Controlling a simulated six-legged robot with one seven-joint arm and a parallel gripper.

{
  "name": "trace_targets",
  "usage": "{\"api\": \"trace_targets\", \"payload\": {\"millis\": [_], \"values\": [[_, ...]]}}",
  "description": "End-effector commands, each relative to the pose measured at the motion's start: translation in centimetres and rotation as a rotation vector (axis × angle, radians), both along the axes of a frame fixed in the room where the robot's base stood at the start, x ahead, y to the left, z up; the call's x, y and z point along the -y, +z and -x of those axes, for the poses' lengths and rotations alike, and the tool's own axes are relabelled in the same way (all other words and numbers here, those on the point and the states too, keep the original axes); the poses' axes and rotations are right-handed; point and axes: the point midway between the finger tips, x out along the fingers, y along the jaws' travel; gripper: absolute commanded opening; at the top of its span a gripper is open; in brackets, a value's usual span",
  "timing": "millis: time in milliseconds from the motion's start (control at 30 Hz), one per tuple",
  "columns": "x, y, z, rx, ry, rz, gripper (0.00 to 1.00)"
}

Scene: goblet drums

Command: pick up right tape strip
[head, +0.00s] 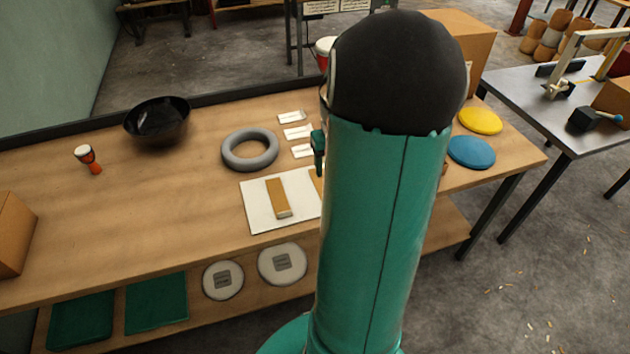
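A white board (262,217) lies on the workbench, left of my arm. A tan strip (278,198) with a pale lower end lies on it. Close to my arm, a sliver of a second tan strip (316,181) shows at the board's right side; my arm hides most of it, and it looks like the right tape strip. A small green part that looks like my gripper (319,165) juts out left of my arm, just above that sliver in the picture. Its fingers are mostly hidden, so I cannot tell whether it is open or touching anything.
Yellow (480,121) and blue (471,152) discs lie right of my arm. The bench's left-middle is clear.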

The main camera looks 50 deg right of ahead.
Motion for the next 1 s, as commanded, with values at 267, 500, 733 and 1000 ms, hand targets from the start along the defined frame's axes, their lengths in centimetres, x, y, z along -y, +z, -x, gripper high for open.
{"api": "trace_targets", "payload": {"millis": [267, 500, 733, 1000], "values": [[0.1, -4.6, 0.2, -0.004, -0.005, -0.007, 0.62], [0.2, -8.2, 0.2, -0.002, -0.004, -0.004, 0.62], [0.4, -10.2, 0.1, -0.002, -0.005, -0.006, 0.62], [0.5, -13.6, -0.2, -0.002, -0.004, -0.004, 0.62]]}}
